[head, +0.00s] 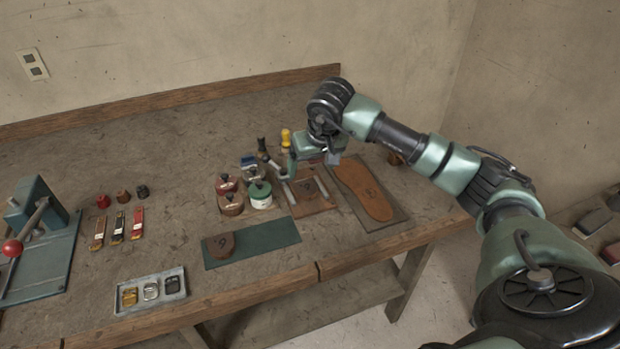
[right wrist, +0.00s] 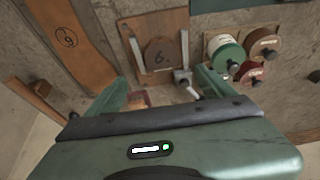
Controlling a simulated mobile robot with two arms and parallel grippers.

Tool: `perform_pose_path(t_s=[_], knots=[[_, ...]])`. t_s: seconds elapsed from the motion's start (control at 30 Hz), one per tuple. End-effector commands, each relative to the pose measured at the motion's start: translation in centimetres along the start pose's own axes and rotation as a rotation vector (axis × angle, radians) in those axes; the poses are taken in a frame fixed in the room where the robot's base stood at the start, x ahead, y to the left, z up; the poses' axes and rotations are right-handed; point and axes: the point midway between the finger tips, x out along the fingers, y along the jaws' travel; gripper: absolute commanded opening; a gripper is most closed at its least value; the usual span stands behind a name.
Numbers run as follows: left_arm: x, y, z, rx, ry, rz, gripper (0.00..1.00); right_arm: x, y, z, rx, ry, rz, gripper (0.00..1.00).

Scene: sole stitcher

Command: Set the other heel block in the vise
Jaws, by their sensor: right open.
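A brown heel block (head: 220,246) with a dark mark, a 6 or 9, lies on the left part of a green mat (head: 270,239). The vise is a wooden board (head: 318,206) with two pale metal bars. Another brown heel block (right wrist: 160,56), marked like a 6, sits between the bars in the right wrist view. My right gripper (head: 312,163) is above the far end of the vise, its fingers open. Something reddish shows between its fingers in the right wrist view, too hidden to name. My left gripper is not in view.
A brown sole (head: 363,189) lies on a board right of the vise. Several jars, including a green-lidded one (head: 260,194), crowd its left. A metal tray (head: 151,291) of buckles stands near the front edge. A press with a red-knobbed lever (head: 12,247) stands far left.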

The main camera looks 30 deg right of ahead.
Motion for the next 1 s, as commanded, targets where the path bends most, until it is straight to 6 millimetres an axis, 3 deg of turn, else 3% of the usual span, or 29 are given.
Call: perform_pose_path(t_s=[0.1, 0.3, 1.0], knots=[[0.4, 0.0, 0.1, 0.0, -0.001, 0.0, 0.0, -1.8, 0.0, -0.1, 0.0, 0.003, -0.001, 0.83], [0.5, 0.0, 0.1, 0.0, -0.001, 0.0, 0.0, -3.1, -0.1, 0.0, 0.0, 0.001, -0.002, 0.83], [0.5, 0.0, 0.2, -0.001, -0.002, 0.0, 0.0, -3.1, -0.1, -0.1, 0.0, 0.002, -0.003, 0.83]])
